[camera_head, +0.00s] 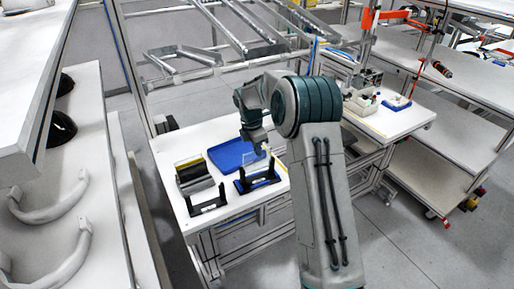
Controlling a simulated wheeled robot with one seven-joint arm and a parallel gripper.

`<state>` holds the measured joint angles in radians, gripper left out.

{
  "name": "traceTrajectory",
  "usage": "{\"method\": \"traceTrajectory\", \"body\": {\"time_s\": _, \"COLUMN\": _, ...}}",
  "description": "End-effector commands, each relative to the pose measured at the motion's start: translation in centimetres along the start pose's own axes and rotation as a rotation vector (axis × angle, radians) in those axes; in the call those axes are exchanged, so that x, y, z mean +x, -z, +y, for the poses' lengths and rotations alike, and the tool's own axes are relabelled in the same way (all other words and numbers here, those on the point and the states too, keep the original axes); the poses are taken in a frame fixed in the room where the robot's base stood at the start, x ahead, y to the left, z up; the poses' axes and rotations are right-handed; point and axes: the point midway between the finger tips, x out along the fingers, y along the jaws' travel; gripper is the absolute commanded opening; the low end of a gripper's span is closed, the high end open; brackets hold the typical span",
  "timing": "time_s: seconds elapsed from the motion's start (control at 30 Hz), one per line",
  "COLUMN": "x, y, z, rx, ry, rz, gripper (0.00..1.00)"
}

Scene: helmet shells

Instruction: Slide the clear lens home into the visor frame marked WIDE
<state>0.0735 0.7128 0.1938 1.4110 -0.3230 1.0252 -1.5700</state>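A black visor frame (259,183) stands at the right front of the white table, with a pale label on its front too small to read. What looks like the clear lens (249,163) shows as a faint upright pane just above this frame; I cannot tell whether it is seated in it. My gripper (259,151) is above the right frame, at the top of the pane. Its fingers are too small to tell whether they are shut on the lens. A second black frame (206,205) stands at the left front, also with an unreadable pale label.
A blue tray (232,152) lies behind the right frame on the white table (234,206). Metal rails (240,45) stand behind the table. A side bench with small bins (362,102) is at the right.

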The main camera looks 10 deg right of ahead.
Motion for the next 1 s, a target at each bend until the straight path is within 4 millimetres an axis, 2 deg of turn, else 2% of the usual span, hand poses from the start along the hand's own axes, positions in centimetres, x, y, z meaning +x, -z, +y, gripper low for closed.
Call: {"method": "traceTrajectory", "body": {"time_s": 1.0, "x": 2.6, "y": 0.4, "z": 0.0, "rx": 0.0, "ry": 0.0, "rz": 0.0, "gripper": 0.0}}
